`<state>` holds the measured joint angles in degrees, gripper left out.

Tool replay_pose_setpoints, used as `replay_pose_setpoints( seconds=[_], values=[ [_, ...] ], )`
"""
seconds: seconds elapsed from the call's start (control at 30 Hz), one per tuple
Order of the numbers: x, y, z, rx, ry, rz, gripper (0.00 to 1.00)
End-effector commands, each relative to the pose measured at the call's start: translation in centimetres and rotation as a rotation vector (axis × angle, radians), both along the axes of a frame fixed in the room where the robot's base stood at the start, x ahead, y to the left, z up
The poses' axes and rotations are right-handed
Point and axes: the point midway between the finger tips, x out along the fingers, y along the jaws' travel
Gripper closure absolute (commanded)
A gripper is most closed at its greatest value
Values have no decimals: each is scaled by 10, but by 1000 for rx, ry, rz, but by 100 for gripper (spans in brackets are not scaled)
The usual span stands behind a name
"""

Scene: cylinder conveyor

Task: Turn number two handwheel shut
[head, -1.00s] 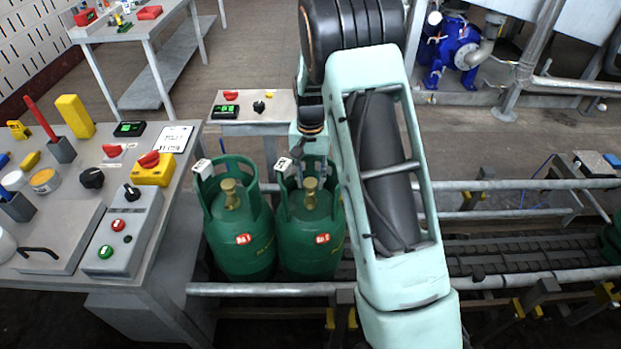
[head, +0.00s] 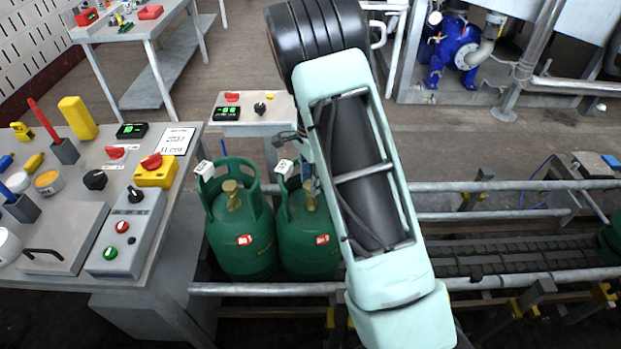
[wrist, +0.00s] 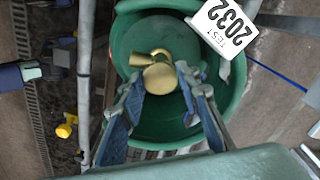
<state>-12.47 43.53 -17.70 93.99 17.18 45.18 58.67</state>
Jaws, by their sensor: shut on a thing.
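Two green gas cylinders stand side by side on the conveyor in the head view, the left one (head: 240,245) and the right one (head: 308,250). Each has a collar, a brass valve and a white tag. My arm partly covers the right cylinder. In the wrist view I look down into a green collar (wrist: 238,95) with a white tag (wrist: 222,27) reading "TEST 2032". My gripper (wrist: 160,82) has its blue-padded fingers on either side of the round brass handwheel (wrist: 160,78), shut on it. The head view hides my fingertips and this contact.
A grey workbench (head: 60,290) with a control box (head: 124,232) stands at left. A small stand (head: 252,118) with a display is behind the cylinders. Conveyor rails (head: 530,280) run to the right, where another green cylinder (head: 610,240) shows at the edge.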

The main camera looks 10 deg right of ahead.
Motion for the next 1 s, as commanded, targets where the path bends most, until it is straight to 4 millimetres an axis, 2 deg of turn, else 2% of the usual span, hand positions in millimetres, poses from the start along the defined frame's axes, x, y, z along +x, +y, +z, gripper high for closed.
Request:
replay_pose_setpoints(
  seconds=[0.4, 1.0],
  values=[
    [1, 0, 1, 0, -2, -228, 94],
    [1, 0, 1, 1, -2, -277, 94]
  ],
)
